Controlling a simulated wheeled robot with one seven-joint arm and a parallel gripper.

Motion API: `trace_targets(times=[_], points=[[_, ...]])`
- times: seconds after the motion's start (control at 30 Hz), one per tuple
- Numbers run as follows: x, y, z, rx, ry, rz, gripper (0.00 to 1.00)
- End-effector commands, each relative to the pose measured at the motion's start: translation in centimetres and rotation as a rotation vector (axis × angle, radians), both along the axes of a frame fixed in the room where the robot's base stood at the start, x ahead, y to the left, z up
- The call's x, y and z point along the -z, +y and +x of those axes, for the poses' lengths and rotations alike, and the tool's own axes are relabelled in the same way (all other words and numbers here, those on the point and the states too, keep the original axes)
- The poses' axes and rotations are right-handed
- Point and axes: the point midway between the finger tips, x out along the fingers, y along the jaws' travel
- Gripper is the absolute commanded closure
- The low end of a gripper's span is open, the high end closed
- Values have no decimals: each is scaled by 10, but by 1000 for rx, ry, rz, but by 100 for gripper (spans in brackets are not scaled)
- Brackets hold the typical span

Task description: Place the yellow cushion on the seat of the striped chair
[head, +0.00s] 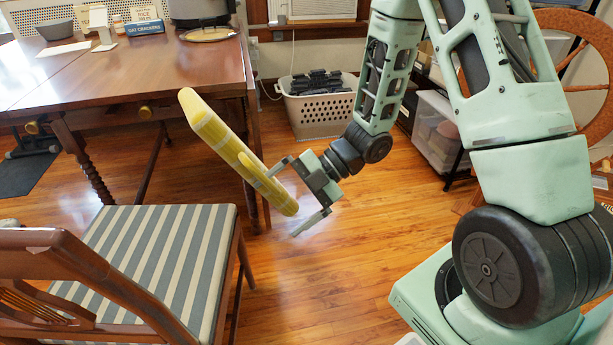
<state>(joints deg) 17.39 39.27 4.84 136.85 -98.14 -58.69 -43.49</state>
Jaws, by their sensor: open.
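The yellow cushion (225,138) has pale stripes and is seen nearly edge-on, steeply tilted. It appears clear of the floor, between the table and my gripper, with its lower end towards the right. My gripper (294,194) is open, its two fingers spread at the cushion's right side. Whether they touch the cushion cannot be told. The striped chair (70,252) stands at the lower left, with a wooden frame and a grey-and-cream striped seat (160,255). The seat is bare where it shows; the chair back hides part of it. The cushion is beyond and right of the seat.
A wooden table (130,78) stands behind the chair, with a cracker box (143,28) and a pot (198,12) on it. A white laundry basket (318,105) is at the back. A clear bin (440,135) and a spinning wheel (585,65) are at right. The middle floor is clear.

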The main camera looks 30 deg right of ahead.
Motion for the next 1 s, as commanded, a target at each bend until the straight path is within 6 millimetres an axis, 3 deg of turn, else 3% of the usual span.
trace_targets(times=[0.1, 0.3, 0.67, 1.0], points=[[-16, -21, -2, 2, -4, 0, 0], [-25, -43, -5, 3, -3, 1, 0], [-27, -49, -6, 3, -2, 1, 0], [-27, -48, -6, 1, -2, 1, 92]])
